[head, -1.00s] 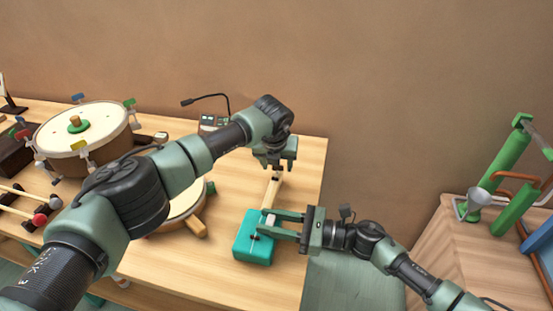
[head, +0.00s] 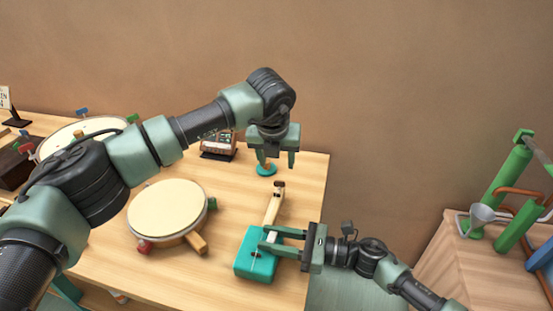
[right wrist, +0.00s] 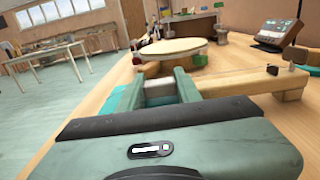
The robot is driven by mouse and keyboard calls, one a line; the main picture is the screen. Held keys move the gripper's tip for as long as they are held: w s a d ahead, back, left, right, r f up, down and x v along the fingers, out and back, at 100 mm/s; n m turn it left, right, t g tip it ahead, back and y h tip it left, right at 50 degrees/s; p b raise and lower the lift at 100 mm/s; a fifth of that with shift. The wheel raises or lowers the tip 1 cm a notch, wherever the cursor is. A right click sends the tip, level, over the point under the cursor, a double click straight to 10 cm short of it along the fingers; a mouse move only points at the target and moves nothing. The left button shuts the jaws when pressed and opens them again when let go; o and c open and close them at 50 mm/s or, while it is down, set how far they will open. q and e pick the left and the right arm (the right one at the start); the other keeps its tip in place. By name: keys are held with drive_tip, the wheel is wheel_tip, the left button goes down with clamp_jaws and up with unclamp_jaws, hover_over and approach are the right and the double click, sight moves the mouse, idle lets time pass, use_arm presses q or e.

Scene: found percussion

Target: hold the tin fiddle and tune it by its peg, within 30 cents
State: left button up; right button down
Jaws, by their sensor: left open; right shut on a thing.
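The tin fiddle has a teal box body (head: 258,264) and a pale wooden neck (head: 273,206), with a dark peg at its far end. It lies near the table's right edge. My right gripper (head: 270,242) is shut on it where body and neck meet. In the right wrist view the neck (right wrist: 240,83) runs right from the fingers, with the peg (right wrist: 272,70) near its end. The fingers hide part of the body. My left gripper (head: 277,158) is open and empty, beyond and above the neck's far end, apart from the peg.
A small orange and teal thing (head: 266,169) stands behind the left gripper. A tuner-like device (head: 219,146) sits at the back. A round drum (head: 166,209) with wooden feet lies left of the fiddle. My left arm crosses above the table. A side table (head: 450,245) stands right, past a gap.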

drive_tip(key=c, duration=0.9)
unclamp_jaws()
drive_tip(key=v, duration=1.2)
